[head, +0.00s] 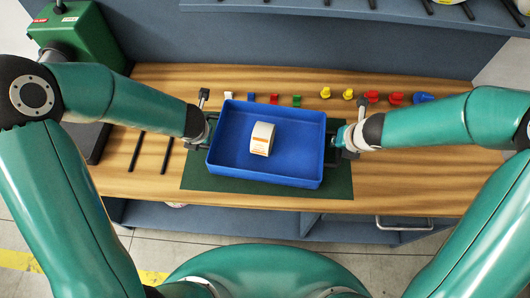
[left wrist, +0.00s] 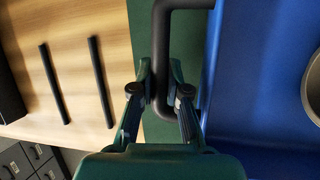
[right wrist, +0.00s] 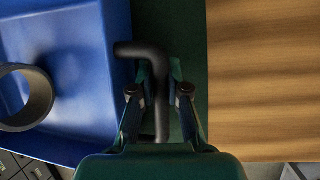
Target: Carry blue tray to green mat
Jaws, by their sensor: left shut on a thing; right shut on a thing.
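The blue tray (head: 227,157) is over the green mat (head: 338,181) in the head view, with a white label roll (head: 262,138) inside it. I cannot tell whether the tray touches the mat. My left gripper (head: 208,130) is at the tray's left side. In the left wrist view its fingers (left wrist: 162,92) are shut on a black handle (left wrist: 160,50). My right gripper (head: 342,138) is at the tray's right side. In the right wrist view its fingers (right wrist: 160,92) are shut on the other black handle (right wrist: 158,65). The tray also shows there (right wrist: 95,50).
Small coloured pieces stand in a row behind the tray, among them a yellow one (head: 325,92) and a blue one (head: 423,98). Two black rods (head: 137,151) lie on the wooden bench (head: 420,185) at the left. A green machine (head: 75,38) stands at the back left.

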